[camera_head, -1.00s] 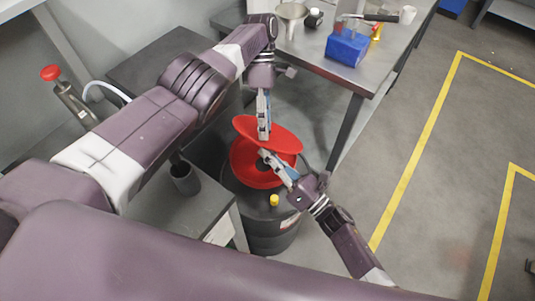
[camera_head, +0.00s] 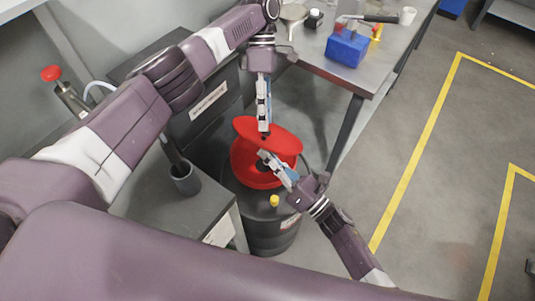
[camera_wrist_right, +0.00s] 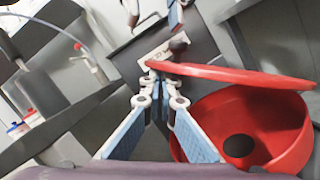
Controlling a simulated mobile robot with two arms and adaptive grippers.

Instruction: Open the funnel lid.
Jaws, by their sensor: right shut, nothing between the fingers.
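The red funnel (camera_head: 250,177) sits on top of a dark drum. Its red lid (camera_head: 280,135) stands tilted above the bowl. In the right wrist view a gap shows between the lid (camera_wrist_right: 240,77) and the funnel (camera_wrist_right: 290,140), with a dark hole in the bowl. My left gripper (camera_head: 264,131) points down at the lid's far side; in the right wrist view its two fingers look apart at the top. My right gripper (camera_head: 264,155) is shut and empty at the lid's near left side, its fingertips (camera_wrist_right: 161,85) close to the lid's edge. Contact is unclear.
The dark drum (camera_head: 270,235) has a yellow cap (camera_head: 274,201). A grey workbench with a dark cup (camera_head: 185,180) stands to the left. A table at the back holds a blue box (camera_head: 346,48) and other items. The floor at right (camera_head: 440,170) is clear.

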